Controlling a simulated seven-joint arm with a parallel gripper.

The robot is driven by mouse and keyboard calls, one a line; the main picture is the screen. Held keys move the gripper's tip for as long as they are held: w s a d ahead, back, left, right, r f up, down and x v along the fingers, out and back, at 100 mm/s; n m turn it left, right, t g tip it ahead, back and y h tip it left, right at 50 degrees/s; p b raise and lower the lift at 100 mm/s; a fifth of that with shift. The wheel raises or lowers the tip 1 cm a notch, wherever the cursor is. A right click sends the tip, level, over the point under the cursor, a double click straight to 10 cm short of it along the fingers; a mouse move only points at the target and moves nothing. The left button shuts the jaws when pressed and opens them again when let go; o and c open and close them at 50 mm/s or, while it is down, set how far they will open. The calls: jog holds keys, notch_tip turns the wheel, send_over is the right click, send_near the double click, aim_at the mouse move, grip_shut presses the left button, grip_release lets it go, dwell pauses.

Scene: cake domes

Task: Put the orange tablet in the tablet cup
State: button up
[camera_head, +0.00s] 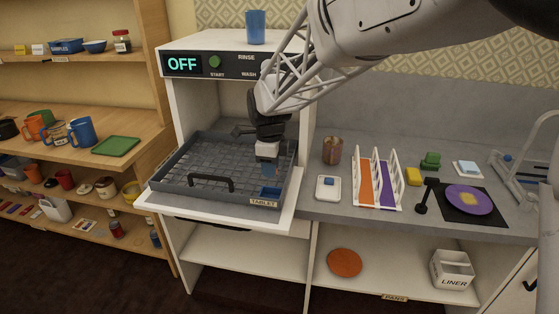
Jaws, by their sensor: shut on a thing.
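My gripper (268,168) points down over the front right corner of the dark grey rack (192,184) on the pulled-out washer door. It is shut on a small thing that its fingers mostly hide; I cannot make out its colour. The tablet cup (270,191) is a small blue compartment at the rack's front right, above a "TABLET" label (263,202). The fingertips are just above or at the cup; the gap is too small to judge. I see no orange tablet in the open. A white holder (320,194) with a blue piece (328,182) stands on the counter to the right.
The rack's black handle (211,179) stands up left of the cup. The washer body (245,96) rises behind, its display reading OFF. A brown cup (332,150), an orange and purple divided rack (376,180) and a purple plate (469,199) occupy the counter at right.

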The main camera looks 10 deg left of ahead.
aim_at(271, 189)
jog(key=shift+f, duration=0.1)
jog(key=shift+f, duration=4.05)
jog(key=o, duration=1)
jog(key=shift+r, duration=0.15)
jog(key=shift+r, duration=1.85)
